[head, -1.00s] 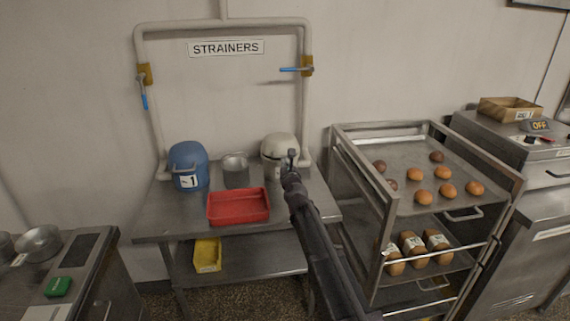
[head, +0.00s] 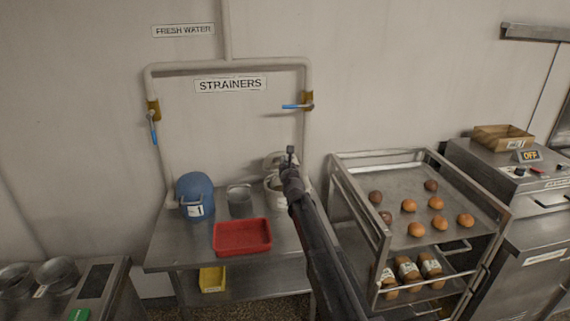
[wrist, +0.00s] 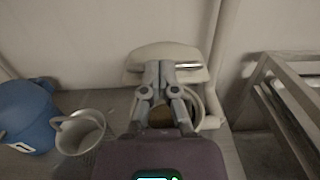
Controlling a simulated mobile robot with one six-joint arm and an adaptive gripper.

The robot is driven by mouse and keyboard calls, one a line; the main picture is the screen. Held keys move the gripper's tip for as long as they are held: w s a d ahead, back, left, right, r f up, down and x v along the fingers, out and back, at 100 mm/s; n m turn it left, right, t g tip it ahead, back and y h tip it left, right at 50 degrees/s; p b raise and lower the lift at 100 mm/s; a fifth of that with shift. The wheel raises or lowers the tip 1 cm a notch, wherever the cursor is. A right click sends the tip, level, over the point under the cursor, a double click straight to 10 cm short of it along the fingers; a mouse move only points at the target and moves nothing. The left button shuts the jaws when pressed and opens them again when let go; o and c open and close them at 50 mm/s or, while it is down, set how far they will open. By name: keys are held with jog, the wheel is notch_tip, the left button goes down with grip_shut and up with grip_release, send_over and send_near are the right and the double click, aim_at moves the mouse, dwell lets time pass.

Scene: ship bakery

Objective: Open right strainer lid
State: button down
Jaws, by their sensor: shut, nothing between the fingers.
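The right strainer is a cream pot (head: 271,184) at the right end of the steel table, largely hidden behind my arm. Its cream lid (head: 272,160) stands tilted up at the back, toward the wall. In the wrist view the raised lid (wrist: 150,53) shows with its bar handle (wrist: 190,66), and the pot's open rim (wrist: 206,118) lies below it. My gripper (head: 290,151) is shut and empty. In the wrist view its fingers (wrist: 159,68) are in front of the lid; I cannot tell whether they touch it.
A blue strainer (head: 195,191) marked 1, a grey metal pot (head: 239,203) and a red tray (head: 242,237) share the table. A rack (head: 381,222) with buns stands close on the right. Pipes with a blue-handled valve (head: 297,106) run on the wall behind.

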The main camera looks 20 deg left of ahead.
aim_at(282, 153)
jog(key=w+a+r+p, duration=0.2)
jog(key=w+r, duration=0.1)
jog(key=w+a+r+p, duration=0.1)
jog(key=r+p, duration=0.1)
jog(key=shift+w, duration=0.5)
jog(key=shift+f, duration=0.25)
dwell(0.8)
jog(key=f+b, duration=0.2)
jog(key=b, duration=0.1)
jog(key=s+f+b, duration=0.1)
jog(key=f, duration=0.1)
jog(key=shift+d+f+b, duration=0.1)
jog(key=shift+d+b, duration=0.15)
jog(key=shift+b, duration=0.1)
jog(key=v, duration=1)
jog(key=shift+r, duration=0.3)
